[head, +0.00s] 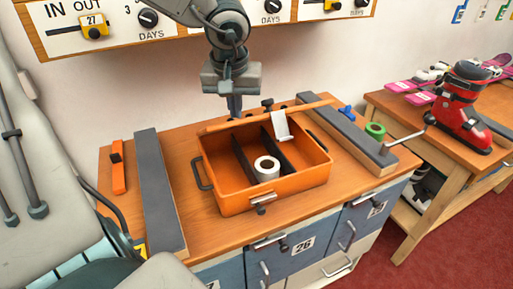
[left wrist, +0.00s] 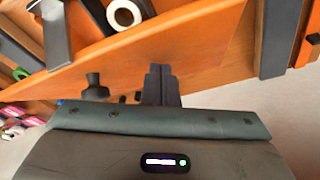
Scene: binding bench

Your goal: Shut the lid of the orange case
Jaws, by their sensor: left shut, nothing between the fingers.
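The orange case (head: 235,203) stands open on the wooden bench, its lid (head: 225,123) raised along the back and seen nearly edge-on. A pale latch (head: 282,126) hangs at the lid's edge. Inside are dark dividers (head: 243,160) and a white roll (head: 266,168), which also shows in the left wrist view (left wrist: 124,14). My left gripper (head: 234,112) is shut and empty, pointing down behind the lid; the lid hides its tips in the head view. In the left wrist view its fingers (left wrist: 160,88) are beside the lid's orange band (left wrist: 130,48); contact is unclear. My right gripper is not in view.
Dark-topped bars lie left (head: 160,195) and right (head: 345,135) of the case. An orange tool (head: 118,170) lies at far left. A green tape ring (head: 375,130) is at right. A dial board (head: 120,25) hangs above. A red boot (head: 462,105) stands on the neighbouring table.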

